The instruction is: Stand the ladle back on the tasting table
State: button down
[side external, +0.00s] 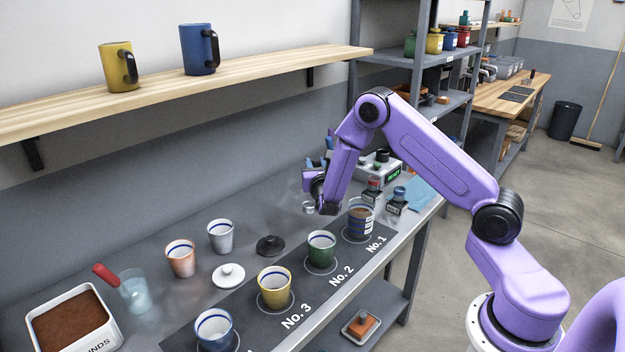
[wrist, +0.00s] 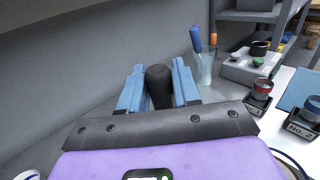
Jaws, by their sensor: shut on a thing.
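My gripper (side external: 309,170) is over the grey tasting table (side external: 180,226), beyond the cups. In the wrist view its two blue fingers (wrist: 158,88) are shut on the black handle (wrist: 159,80) of the ladle. In the side view a small grey metal piece (side external: 308,208), probably the ladle's bowl, shows just below the gripper. It appears to be above the table, but contact cannot be told. The rest of the ladle is hidden by my gripper and wrist.
Numbered cups, including green (side external: 321,248) and yellow (side external: 274,288), stand on a dark mat. A black lid (side external: 270,245) lies left of my gripper. Bottles (side external: 396,203) and a grey device (wrist: 249,66) stand to the right. A shelf (side external: 230,80) overhangs the back.

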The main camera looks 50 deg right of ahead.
jog(key=shift+w+d+f, duration=0.1)
jog(key=shift+w+f, duration=0.2)
jog(key=shift+f, duration=0.55)
jog(key=shift+w+d+f, duration=0.1)
jog(key=shift+w+f, duration=0.15)
jog(key=shift+f, duration=0.55)
jog(key=shift+w+d+f, duration=0.1)
jog(key=shift+w+f, duration=0.2)
jog(key=shift+f, duration=0.55)
jog(key=shift+a+f, duration=0.1)
jog(key=shift+f, duration=0.05)
jog(key=c, duration=0.8)
grip_release()
